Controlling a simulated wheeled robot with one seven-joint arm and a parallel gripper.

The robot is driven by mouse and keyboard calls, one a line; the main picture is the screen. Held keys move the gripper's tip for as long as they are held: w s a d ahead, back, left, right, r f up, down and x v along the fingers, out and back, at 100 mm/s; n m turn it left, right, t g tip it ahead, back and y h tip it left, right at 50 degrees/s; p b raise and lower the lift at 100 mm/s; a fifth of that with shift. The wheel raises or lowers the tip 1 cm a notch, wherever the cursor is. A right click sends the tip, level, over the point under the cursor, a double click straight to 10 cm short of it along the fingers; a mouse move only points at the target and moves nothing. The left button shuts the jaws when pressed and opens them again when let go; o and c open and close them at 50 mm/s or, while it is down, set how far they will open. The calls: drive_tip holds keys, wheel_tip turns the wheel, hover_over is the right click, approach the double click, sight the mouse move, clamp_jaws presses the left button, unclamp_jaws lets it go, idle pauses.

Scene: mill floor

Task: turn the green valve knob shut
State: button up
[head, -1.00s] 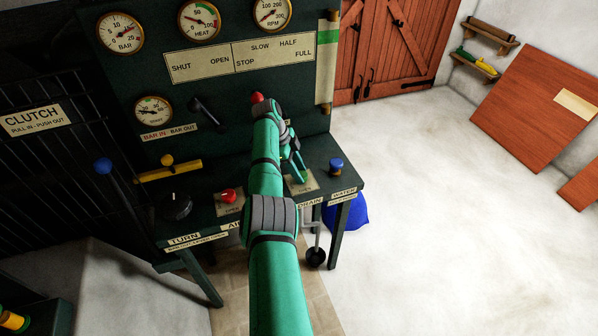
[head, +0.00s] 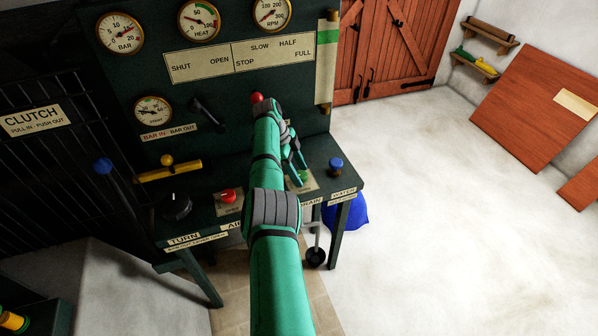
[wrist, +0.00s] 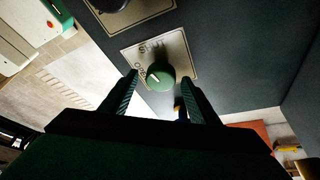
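The green valve knob (wrist: 160,76) sits on a pale plate (wrist: 183,51) lettered SHUT along one side and, it seems, OPEN along another. Its white pointer line is on the left of the knob in the wrist view, toward the OPEN lettering. My gripper (wrist: 160,77) is open, with one finger on each side of the knob and a visible gap to each. In the head view my gripper (head: 296,168) hangs over the right part of the bench, and the knob (head: 303,176) is partly hidden behind it.
A red knob (head: 228,195) and a black knob (head: 176,206) are to the left on the bench (head: 205,212). A blue knob (head: 336,166) stands close on the right.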

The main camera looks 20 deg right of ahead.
drive_tip(key=v, duration=1)
drive_tip(key=shift+r, duration=0.4)
drive_tip(key=shift+f, duration=0.1)
